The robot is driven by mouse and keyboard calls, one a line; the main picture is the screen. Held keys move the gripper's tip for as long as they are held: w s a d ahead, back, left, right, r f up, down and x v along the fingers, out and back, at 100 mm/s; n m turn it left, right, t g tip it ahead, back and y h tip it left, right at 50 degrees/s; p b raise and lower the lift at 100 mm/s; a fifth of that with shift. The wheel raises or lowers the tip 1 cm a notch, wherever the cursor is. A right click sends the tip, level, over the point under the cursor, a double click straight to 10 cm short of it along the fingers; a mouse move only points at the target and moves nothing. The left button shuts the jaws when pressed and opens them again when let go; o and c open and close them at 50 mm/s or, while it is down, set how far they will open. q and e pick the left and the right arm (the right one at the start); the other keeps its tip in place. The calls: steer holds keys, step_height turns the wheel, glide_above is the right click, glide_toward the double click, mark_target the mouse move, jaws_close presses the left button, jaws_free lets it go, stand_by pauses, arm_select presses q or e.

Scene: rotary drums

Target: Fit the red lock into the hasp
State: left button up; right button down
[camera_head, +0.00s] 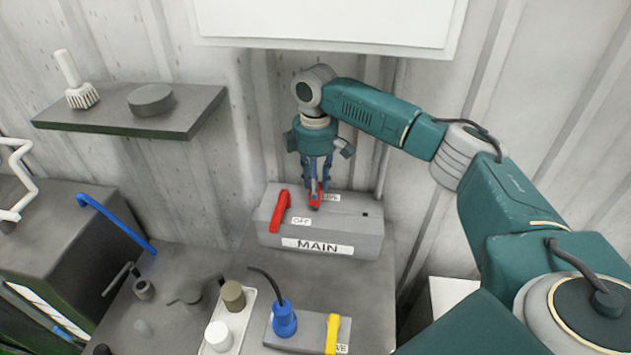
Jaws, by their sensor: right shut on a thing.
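My right gripper (316,180) points down over the grey box labelled MAIN (340,232) and is shut on the red lock (316,194). The lock is at the top of the box, right of a red lever (280,211) that stands next to an OFF label. I cannot tell whether the lock touches the box or sits in a hasp; the hasp is too small or hidden to make out. My left gripper is not in view.
A smaller grey box with a blue knob (285,322) and a yellow lever (332,334) stands in front. A white tray (240,315) holds cylinders at its left. A wall shelf (140,120) carries a brush (82,95) and a grey disc (151,99).

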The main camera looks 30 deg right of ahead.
steer(key=shift+f+b, duration=0.3)
steer(key=shift+f, duration=1.3)
steer(key=c, duration=1.3)
jaws_free()
steer(key=shift+r, duration=3.8)
